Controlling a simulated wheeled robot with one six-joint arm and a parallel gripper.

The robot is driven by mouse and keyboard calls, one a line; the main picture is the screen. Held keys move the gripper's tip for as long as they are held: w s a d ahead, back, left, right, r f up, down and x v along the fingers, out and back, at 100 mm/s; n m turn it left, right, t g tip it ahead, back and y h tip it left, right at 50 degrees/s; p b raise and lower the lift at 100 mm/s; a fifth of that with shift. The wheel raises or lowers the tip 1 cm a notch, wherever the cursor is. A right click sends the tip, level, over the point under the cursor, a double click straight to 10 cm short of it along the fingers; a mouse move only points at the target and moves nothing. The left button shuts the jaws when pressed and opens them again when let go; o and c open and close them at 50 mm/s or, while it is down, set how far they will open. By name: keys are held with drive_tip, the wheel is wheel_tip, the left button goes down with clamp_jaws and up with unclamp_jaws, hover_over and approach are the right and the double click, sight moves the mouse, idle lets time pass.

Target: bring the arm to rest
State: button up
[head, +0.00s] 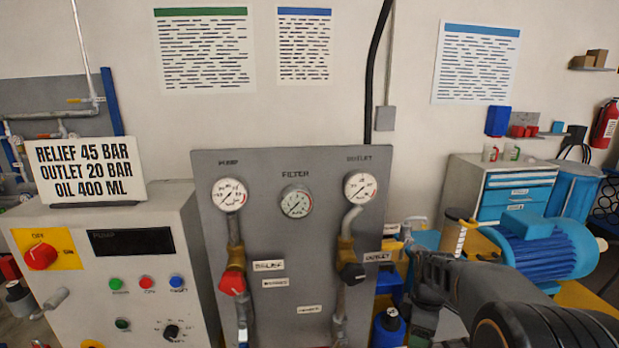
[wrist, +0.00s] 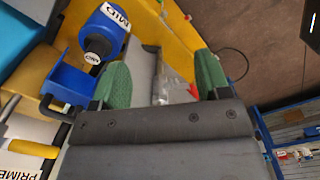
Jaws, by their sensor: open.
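My arm (head: 480,285) reaches in from the lower right of the head view, in front of the blue motor. Its far end is beside the right edge of the grey gauge panel, and the fingers are hard to make out there. In the wrist view my gripper (wrist: 161,77) shows two green finger pads set wide apart. It is open and nothing is visibly clamped in it. A grey surface and a small silver and red part show beyond the gap; their distance is unclear.
The gauge panel (head: 290,200) with valves stands left of my arm. A blue motor (head: 540,245) is close to its right. A blue bottle (wrist: 108,30) with a black cap is left of the fingers in the wrist view. A control box (head: 110,270) stands far left.

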drive_tip(key=s+a+r+m+t, duration=0.2)
drive_tip(key=s+a+r+m, duration=0.1)
drive_tip(key=s+m, duration=0.3)
drive_tip(key=s+a+r+m+t, duration=0.2)
drive_tip(key=s+a+r+m, duration=0.1)
drive_tip(key=s+a+m, duration=0.3)
drive_tip(key=shift+s+m, duration=0.5)
drive_tip(key=shift+s, duration=0.2)
drive_tip(key=shift+d+r, duration=0.1)
drive_tip(key=shift+c, duration=0.4)
